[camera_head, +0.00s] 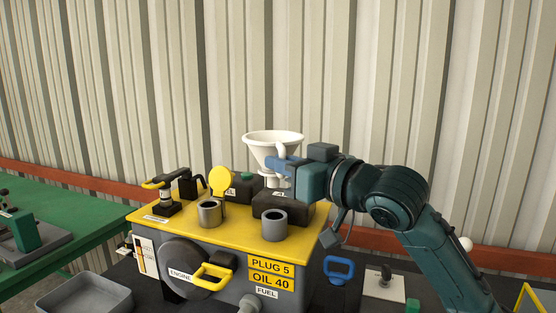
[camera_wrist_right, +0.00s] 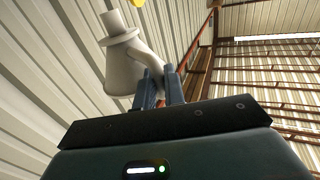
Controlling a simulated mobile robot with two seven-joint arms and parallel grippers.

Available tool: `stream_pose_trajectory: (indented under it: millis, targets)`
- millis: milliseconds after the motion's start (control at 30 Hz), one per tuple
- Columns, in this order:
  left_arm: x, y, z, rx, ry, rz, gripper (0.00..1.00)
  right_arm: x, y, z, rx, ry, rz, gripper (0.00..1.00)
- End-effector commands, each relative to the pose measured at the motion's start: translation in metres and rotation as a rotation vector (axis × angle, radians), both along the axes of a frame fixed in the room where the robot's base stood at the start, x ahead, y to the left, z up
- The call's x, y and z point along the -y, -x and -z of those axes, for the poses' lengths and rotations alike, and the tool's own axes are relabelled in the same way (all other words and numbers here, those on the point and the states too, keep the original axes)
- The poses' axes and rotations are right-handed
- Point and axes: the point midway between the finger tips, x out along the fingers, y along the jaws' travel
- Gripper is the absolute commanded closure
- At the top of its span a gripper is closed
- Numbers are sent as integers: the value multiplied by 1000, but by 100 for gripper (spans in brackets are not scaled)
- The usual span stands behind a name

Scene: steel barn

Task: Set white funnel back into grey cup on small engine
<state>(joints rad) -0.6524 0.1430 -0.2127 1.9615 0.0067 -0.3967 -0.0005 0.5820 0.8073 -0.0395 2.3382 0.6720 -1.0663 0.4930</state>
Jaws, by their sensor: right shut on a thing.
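The white funnel (camera_head: 272,138) is upright in the air above the back right of the small engine's yellow top (camera_head: 170,224). My right gripper (camera_head: 283,165) is shut on the funnel's handle. In the right wrist view, the fingers (camera_wrist_right: 158,84) grip that handle beside the white funnel body (camera_wrist_right: 122,66). A grey cup (camera_head: 274,229) with an open top stands at the front right of the engine top, below and in front of the funnel. A second, metallic grey cup (camera_head: 209,216) stands further left. The funnel's lower end is partly hidden. My left gripper is out of view.
A round yellow cap (camera_head: 221,181) stands up behind the metallic cup. A black fitting with a yellow lever (camera_head: 153,184) is at the engine's left. A grey tray (camera_head: 84,300) lies at front left, and a green table (camera_head: 60,235) is at the left.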

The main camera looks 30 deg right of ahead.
Motion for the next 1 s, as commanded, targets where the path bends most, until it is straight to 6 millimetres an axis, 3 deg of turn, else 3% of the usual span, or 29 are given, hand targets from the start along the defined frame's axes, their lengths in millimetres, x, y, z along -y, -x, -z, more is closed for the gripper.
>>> stream_pose_trajectory:
  millis: [433,700,1000]
  targets:
    - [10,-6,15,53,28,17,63,0,0,45,2,-1,-1,100]
    - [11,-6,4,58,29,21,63,0,2,39,0,1,0,100]
    - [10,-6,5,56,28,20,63,1,2,40,1,1,0,100]
